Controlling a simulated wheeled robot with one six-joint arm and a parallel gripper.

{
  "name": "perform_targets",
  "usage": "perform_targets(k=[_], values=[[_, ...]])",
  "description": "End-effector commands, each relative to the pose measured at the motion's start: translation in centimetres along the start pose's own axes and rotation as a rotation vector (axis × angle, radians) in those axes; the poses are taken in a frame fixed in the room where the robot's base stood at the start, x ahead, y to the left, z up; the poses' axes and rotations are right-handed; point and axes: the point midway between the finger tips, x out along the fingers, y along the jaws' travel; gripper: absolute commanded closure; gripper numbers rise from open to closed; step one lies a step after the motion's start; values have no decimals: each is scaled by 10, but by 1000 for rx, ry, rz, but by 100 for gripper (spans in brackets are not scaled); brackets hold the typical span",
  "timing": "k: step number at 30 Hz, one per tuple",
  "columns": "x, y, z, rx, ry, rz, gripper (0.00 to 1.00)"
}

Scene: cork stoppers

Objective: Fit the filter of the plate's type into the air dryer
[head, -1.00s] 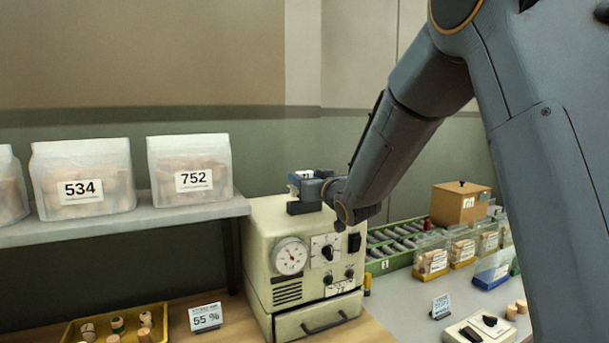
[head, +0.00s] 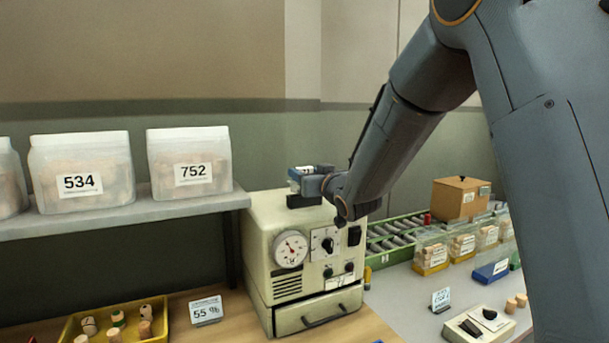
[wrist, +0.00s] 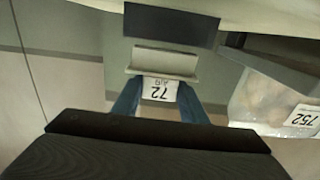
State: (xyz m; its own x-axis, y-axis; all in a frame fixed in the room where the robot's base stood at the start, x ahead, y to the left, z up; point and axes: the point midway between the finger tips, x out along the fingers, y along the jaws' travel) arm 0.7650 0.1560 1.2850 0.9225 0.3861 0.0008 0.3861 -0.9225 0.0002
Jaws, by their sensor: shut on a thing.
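The cream air dryer (head: 262,275) stands on the bench, with a round gauge (head: 290,248), knobs and a small white plate (head: 339,281) whose text is too small to read. A dark block (head: 304,201) sits on its top; a dark rectangle (wrist: 170,25) in the wrist view looks like the same part. My gripper (wrist: 158,97) has blue fingers shut on a pale filter (wrist: 165,62) with a white label, upside down, seeming to read 72. In the head view my gripper (head: 309,181) is just above the dryer's top. The filter's seating cannot be told.
A shelf (head: 120,220) at left holds bags marked 534 and 752 (head: 190,165). A yellow tray (head: 75,322) of corks and a 55 % card (head: 206,310) lie at front left. A roller conveyor (head: 395,236), cork packs and a brown box (head: 460,200) stand at right.

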Motion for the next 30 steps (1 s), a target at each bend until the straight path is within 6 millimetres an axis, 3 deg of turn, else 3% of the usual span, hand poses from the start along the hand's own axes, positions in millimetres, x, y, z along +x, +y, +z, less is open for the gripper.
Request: perform_targets(k=[30], values=[[0,0,6,0,0,0,83]])
